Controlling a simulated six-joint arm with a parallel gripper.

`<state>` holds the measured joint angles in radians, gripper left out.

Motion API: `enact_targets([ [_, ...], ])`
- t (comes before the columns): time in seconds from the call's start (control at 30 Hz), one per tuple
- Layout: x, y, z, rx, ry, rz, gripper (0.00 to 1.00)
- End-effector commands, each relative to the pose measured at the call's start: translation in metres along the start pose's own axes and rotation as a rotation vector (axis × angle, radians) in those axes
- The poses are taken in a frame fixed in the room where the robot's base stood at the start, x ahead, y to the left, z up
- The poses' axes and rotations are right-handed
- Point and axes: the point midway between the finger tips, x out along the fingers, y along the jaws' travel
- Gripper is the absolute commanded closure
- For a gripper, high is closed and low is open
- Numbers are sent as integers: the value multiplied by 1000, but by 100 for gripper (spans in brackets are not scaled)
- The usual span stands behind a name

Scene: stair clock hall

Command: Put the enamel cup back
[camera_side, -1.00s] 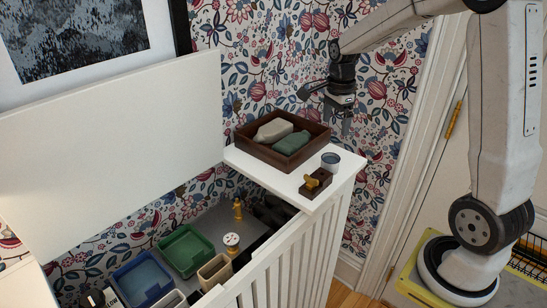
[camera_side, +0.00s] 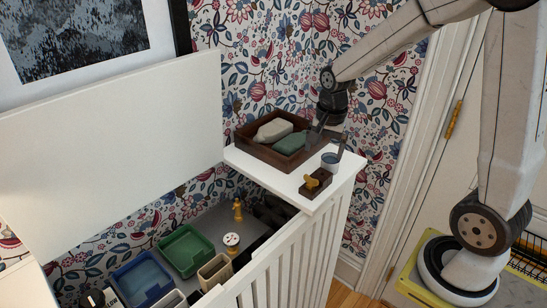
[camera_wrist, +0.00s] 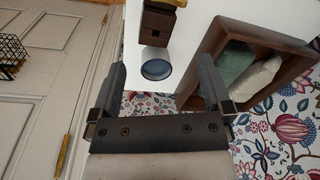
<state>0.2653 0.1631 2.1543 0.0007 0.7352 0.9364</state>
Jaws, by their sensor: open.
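My gripper (camera_side: 330,148) is open and low over the cup. In the wrist view the fingers of my gripper (camera_wrist: 162,78) lie to the left and right of the cup, with gaps on both sides. One finger is partly in front of the cup in the side view, and I cannot tell whether it touches.
A dark wooden tray (camera_side: 254,152) with a pale and a green object is close behind the cup. A small brown block with a yellow knob (camera_side: 314,182) stands in front. The open chest holds a green bin (camera_side: 186,250), a blue bin (camera_side: 142,280) and other items.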

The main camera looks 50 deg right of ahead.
Motion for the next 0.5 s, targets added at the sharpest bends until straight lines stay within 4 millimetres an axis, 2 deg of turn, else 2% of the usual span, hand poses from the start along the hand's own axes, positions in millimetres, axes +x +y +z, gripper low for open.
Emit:
enact_targets([
  [0.03,4,1,12,-98,4,-9,0],
  [0.2,15,7,47,-431,28,-43,0],
  [0.5,32,26,99,-973,83,-91,0],
])
